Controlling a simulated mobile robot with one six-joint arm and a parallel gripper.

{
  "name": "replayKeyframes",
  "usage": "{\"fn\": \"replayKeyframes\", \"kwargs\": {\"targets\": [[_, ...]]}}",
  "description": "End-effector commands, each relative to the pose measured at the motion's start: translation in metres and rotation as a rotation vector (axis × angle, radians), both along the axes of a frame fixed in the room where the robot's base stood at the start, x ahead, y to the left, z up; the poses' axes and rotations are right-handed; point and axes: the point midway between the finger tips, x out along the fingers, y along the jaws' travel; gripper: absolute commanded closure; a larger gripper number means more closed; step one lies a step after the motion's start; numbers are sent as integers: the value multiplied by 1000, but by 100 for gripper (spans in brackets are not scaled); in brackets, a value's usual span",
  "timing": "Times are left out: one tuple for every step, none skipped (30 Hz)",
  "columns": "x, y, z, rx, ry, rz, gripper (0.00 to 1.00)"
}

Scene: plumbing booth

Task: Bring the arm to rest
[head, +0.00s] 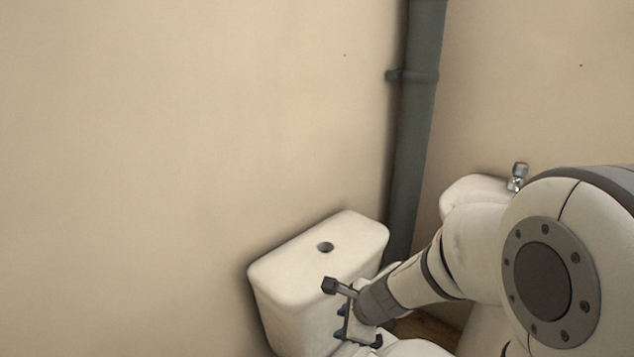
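My arm comes in from the right of the head view and reaches down and left toward the white toilet cistern (318,258). The end of the arm, with my gripper (350,318), is in front of the cistern's lower right side. The gripper is small and partly hidden by its own mount, so its finger opening is not clear. I cannot tell whether it touches the cistern. No held object can be made out.
A grey vertical pipe (417,130) stands in the wall corner behind the cistern. A white basin (465,190) with a chrome tap (517,177) is at the right, partly behind my arm. Part of the white toilet (412,348) shows at the bottom edge. The left wall is bare.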

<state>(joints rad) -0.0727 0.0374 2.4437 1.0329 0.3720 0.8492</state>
Motion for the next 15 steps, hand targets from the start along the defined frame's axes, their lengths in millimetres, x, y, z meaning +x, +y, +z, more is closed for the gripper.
{"fn": "replayKeyframes", "kwargs": {"targets": [[-10,-1,49,-52,-50,140,66],[-17,-1,65,-86,-73,227,66],[-26,-3,86,-135,-104,343,66],[-34,-5,101,-173,-124,430,66],[-42,-7,115,-213,-143,516,66],[-52,-11,134,-267,-166,628,66],[-60,-15,148,-310,-180,712,66],[-69,-20,161,-352,-192,795,66],[-79,-26,179,-411,-205,902,66],[-87,-32,191,-455,-211,981,66],[-95,-38,203,-497,-215,1054,66],[-104,-46,217,-552,-216,1149,66],[-111,-52,227,-591,-215,1214,66],[-117,-58,236,-627,-211,1274,66],[-124,-65,246,-670,-203,1346,66]]}}
